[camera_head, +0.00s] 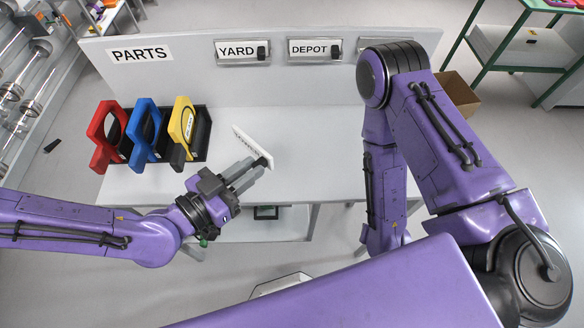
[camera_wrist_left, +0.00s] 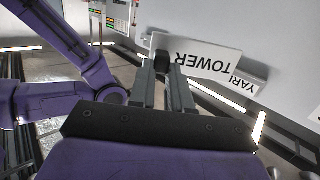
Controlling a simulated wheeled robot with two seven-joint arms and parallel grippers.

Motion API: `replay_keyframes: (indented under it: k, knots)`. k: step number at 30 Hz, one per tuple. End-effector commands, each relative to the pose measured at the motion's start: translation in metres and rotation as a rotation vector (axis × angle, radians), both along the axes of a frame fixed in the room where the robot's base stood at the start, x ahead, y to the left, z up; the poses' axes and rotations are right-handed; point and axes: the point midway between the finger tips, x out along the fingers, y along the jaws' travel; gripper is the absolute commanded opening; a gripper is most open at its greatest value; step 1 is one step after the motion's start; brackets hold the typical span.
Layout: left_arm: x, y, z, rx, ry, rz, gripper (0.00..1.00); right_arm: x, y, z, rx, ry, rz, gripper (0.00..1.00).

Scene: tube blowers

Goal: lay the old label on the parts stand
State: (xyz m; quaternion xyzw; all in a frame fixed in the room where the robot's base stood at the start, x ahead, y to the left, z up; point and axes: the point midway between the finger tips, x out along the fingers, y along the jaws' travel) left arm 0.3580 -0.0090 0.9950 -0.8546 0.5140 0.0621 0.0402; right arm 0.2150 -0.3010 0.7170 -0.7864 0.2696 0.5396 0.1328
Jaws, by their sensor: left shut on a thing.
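My left gripper (camera_head: 257,168) is shut on a white label plate (camera_head: 251,144) by its black knob. In the left wrist view the label (camera_wrist_left: 205,57) reads TOWER, upside down there, and the left gripper's fingers (camera_wrist_left: 168,68) meet at the knob. The label is held tilted over the front part of a pale bench (camera_head: 312,165). The back panel (camera_head: 190,85) behind this bench carries a PARTS sign (camera_head: 139,54). I cannot tell a gap between label and bench top. My right gripper is not visible.
Red (camera_head: 105,135), blue (camera_head: 144,132) and yellow (camera_head: 184,128) framed pieces stand in a dark rack at the bench's left. YARD (camera_head: 237,52) and DEPOT (camera_head: 309,48) labels sit on the panel; my right arm partly hides a holder beside them. The bench's middle is clear.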

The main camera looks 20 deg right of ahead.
Motion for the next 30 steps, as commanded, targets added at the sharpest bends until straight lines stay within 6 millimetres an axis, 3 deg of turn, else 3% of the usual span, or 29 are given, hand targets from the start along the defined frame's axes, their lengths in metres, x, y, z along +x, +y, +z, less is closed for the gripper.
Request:
replay_keyframes:
  k: [1,3,15,17,30]
  knots:
    - [0.004,-0.011,-0.021,0.001,-0.007,-0.005,0.0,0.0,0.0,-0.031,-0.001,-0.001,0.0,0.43]
    - [0.012,-0.028,-0.029,0.001,-0.006,-0.004,0.0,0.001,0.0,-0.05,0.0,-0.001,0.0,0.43]
    - [0.021,-0.044,-0.031,-0.001,-0.005,0.001,0.0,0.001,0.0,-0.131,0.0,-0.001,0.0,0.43]
    - [0.025,-0.052,-0.035,0.003,0.006,0.002,0.0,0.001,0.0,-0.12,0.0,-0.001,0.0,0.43]
    - [0.043,-0.089,-0.088,0.0,0.006,0.003,0.0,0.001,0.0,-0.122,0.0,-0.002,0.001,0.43]
